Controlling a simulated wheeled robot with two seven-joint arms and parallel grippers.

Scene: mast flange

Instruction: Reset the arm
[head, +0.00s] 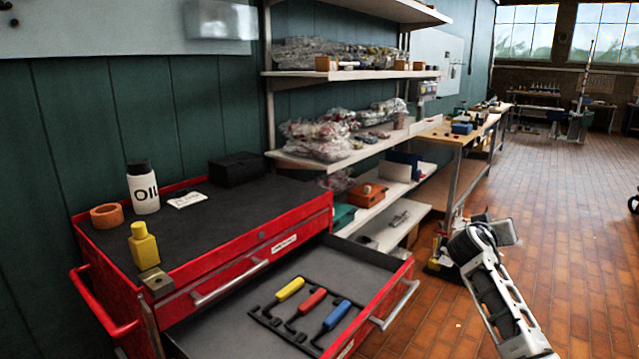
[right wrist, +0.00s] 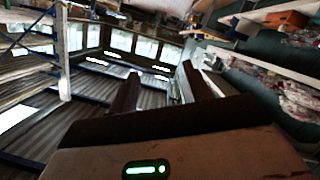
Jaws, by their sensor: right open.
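My right arm comes in from the lower right of the head view, raised over the brick floor, to the right of the open drawer. Its bent wrist end (head: 490,238) is clear of the cabinet and shelves. In the right wrist view my right gripper (right wrist: 160,85) has its two dark fingers apart, with nothing between them. The wrist view is tilted and shows windows and shelves beyond the fingers. My left gripper is not in view.
A red tool cabinet (head: 236,262) has an open drawer (head: 365,268) holding yellow, red and blue handled tools. An oil bottle (head: 143,188), a yellow bottle (head: 143,246) and an orange ring (head: 106,216) stand on top. Shelves and a workbench (head: 440,132) lie behind.

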